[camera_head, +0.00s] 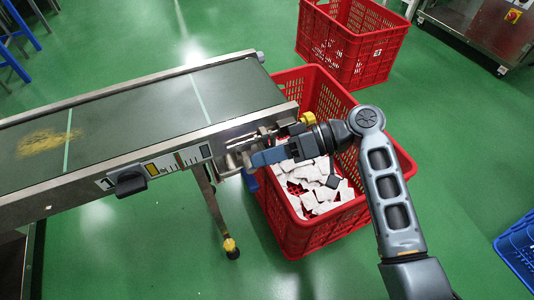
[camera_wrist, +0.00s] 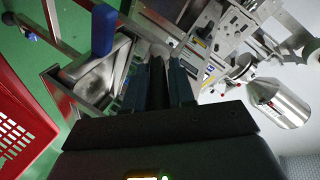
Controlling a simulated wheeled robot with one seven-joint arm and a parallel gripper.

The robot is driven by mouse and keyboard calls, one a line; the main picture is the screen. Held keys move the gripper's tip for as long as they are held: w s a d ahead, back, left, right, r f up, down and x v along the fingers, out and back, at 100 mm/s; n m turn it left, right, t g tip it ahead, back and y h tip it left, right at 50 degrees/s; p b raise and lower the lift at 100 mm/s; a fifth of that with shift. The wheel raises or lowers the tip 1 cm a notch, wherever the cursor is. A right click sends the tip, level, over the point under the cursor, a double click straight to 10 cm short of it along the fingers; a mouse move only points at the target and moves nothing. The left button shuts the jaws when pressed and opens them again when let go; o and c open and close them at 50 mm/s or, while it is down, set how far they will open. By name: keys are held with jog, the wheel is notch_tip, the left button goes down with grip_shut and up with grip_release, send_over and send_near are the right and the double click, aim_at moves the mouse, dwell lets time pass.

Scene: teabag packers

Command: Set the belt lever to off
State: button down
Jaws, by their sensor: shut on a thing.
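The conveyor belt (camera_head: 120,105) runs from the left edge to the middle of the head view. My gripper (camera_head: 252,160) is at its right end, beside the metal fittings (camera_head: 236,145) there. In the wrist view my gripper's two dark fingers (camera_wrist: 160,62) are close together, pointing at metal parts. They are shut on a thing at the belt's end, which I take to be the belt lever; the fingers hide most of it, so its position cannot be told. A black knob (camera_head: 130,180) and a marked panel (camera_head: 180,161) are on the belt's near side, left of my gripper.
A red crate (camera_head: 283,230) with several white teabags stands under the belt's end and my arm. Another red crate (camera_head: 350,42) is behind it. A blue handle (camera_wrist: 103,30) shows in the wrist view, left of the fingers. Green floor is open in front.

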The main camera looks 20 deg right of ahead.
jog(key=c, duration=1)
grip_release()
jog(key=shift+a+f, duration=0.2)
jog(key=shift+a, duration=0.15)
jog(key=shift+d, duration=0.1)
jog(key=shift+p+v, duration=0.8)
jog(key=shift+v, duration=3.1)
